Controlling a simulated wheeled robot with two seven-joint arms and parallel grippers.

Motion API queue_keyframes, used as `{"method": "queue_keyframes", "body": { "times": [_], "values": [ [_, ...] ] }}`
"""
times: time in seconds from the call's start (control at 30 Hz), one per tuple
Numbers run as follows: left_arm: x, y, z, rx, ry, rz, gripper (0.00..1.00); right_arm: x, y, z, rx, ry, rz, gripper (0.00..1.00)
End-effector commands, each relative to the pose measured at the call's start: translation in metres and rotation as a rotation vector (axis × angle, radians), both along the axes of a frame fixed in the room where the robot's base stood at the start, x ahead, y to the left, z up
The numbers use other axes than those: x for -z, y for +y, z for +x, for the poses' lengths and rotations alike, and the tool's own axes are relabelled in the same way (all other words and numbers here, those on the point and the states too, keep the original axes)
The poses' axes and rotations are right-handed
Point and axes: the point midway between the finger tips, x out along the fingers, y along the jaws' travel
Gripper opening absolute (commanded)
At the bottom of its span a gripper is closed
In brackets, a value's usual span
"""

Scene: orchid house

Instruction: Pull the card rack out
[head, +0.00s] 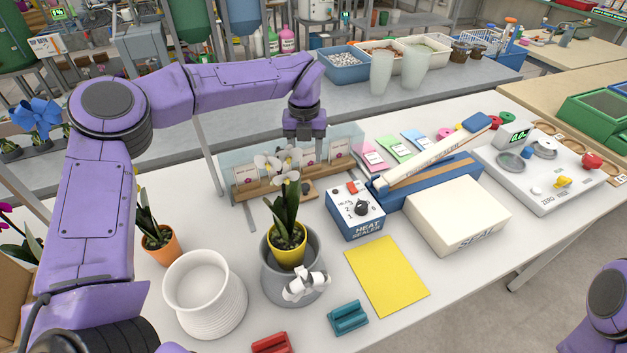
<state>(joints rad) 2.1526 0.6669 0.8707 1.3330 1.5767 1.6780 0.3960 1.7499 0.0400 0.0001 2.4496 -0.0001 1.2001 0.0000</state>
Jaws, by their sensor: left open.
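The card rack (246,188) is a low wooden strip holding several white cards, standing at the back of the white table along a clear panel. White orchid flowers hide part of it. My left gripper (305,142) points down over the right-hand part of the rack, at its cards. It is open; its fingertips are partly hard to make out, and I cannot tell whether they touch the rack. My right gripper is out of the picture; only a piece of my right arm shows at the bottom right.
An orchid in a yellow pot (286,256) inside a grey pot (275,290) stands in front of the rack. The heat sealer (355,216) is right of it. A white ribbed pot (205,294) and yellow sheet (387,277) lie nearer. Scales (537,182) stand at right.

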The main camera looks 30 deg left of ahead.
Motion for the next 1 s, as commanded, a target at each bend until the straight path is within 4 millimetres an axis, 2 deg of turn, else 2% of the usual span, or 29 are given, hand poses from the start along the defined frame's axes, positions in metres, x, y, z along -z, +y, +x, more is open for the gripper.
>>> {"method": "queue_keyframes", "body": {
  "times": [0.03, 0.17, 0.43, 0.6, 0.73, 0.93, 0.97, 1.0],
  "values": [
    [0.006, 0.001, 0.0, -0.001, 0.0, 0.0, 0.55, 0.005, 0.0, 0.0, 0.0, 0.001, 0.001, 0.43],
    [0.017, 0.003, -0.001, -0.005, 0.005, 0.001, 0.55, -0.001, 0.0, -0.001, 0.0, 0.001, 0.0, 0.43],
    [0.075, 0.007, -0.003, -0.011, 0.007, 0.0, 0.55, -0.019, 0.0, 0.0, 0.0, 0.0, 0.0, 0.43],
    [0.101, 0.005, -0.002, -0.01, 0.004, 0.001, 0.55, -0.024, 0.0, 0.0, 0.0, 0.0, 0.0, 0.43],
    [0.109, 0.004, -0.002, -0.008, 0.001, 0.001, 0.55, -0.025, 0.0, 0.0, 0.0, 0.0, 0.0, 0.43],
    [0.11, 0.004, -0.002, -0.007, 0.001, 0.0, 0.55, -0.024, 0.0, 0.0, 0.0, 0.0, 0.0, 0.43],
    [0.11, 0.004, -0.002, -0.007, 0.001, 0.0, 0.48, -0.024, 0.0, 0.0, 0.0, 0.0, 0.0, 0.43],
    [0.11, 0.004, -0.002, -0.007, 0.001, 0.0, 0.35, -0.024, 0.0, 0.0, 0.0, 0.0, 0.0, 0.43]
  ]
}}
